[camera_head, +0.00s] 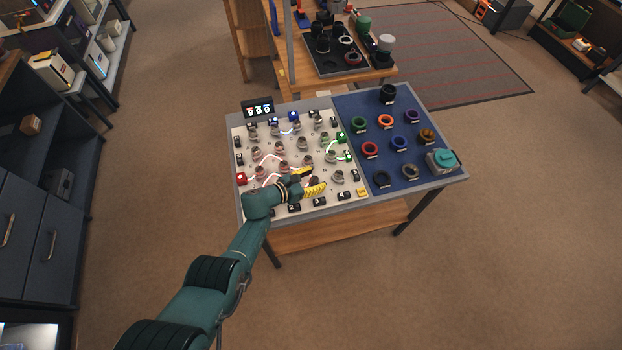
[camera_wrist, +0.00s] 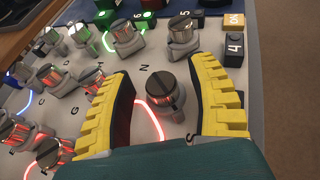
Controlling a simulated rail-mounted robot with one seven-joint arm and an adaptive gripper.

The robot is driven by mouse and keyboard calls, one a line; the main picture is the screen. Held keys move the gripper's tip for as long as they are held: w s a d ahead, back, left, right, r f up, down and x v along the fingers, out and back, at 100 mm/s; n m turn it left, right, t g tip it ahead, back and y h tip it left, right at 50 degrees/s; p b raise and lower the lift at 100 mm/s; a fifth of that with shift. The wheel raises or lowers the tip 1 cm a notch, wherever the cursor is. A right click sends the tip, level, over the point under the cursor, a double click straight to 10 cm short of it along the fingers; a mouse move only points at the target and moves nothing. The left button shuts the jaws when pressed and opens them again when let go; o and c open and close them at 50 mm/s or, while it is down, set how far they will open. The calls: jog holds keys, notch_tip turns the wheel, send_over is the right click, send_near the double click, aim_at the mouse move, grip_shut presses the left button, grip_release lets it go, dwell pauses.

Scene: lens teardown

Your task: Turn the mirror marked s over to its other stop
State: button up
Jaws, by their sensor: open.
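A grey mirror knob (camera_wrist: 163,95) with a dark slotted top stands between my fingers in the wrist view. A letter that looks like S is printed on the board just below and right of it, and an N to its upper left. I take this knob for the mirror marked s. My gripper (camera_wrist: 165,68) is open, with a yellow ribbed finger on either side of the knob and gaps showing on both sides. In the head view my gripper (camera_head: 310,180) is over the front of the white board (camera_head: 238,160), and partly hides the knob there.
Several similar knobs stand close by, such as one (camera_wrist: 123,38) beside a green light line and one (camera_wrist: 181,33) beyond my fingers. A red light line (camera_wrist: 150,108) curves left of the knob. A blue mat (camera_head: 400,172) with lens rings lies to the right.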

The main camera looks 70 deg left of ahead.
jog(key=v, duration=1.2)
jog(key=shift+r, duration=0.15)
